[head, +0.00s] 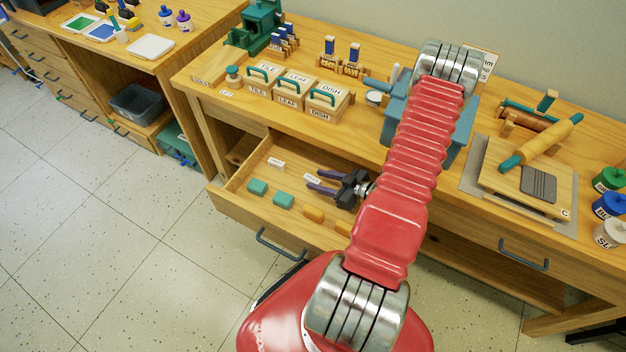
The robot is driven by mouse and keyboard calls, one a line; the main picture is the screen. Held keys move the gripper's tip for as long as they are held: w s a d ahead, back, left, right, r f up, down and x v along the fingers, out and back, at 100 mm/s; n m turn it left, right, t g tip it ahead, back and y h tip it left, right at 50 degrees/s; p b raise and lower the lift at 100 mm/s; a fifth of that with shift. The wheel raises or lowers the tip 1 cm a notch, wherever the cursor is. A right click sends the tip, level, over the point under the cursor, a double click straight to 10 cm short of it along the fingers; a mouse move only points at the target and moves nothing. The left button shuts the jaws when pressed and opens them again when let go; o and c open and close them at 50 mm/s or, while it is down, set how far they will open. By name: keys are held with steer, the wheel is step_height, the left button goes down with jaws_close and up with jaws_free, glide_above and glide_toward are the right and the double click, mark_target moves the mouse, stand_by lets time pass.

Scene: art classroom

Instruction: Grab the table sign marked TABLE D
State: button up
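I cannot make out a sign that reads TABLE D. A white card with small lettering (488,63) stands at the back of the workbench, partly hidden behind my arm; its text is unreadable. Two small white tags, the left tag (276,163) and the right tag (312,178), are in the open drawer, their print too small to read. My gripper (313,181) has dark purple fingers spread apart, pointing left over the drawer. It appears empty, close to the right tag; I cannot tell whether they touch.
The open drawer (231,203) also holds teal blocks (257,187) and orange blocks (314,214). A blue box (455,140) is behind my arm. A board with a rolling pin (540,143) lies right.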

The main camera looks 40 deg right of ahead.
mark_target(311, 178)
steer(key=shift+x, duration=2.3)
jaws_close()
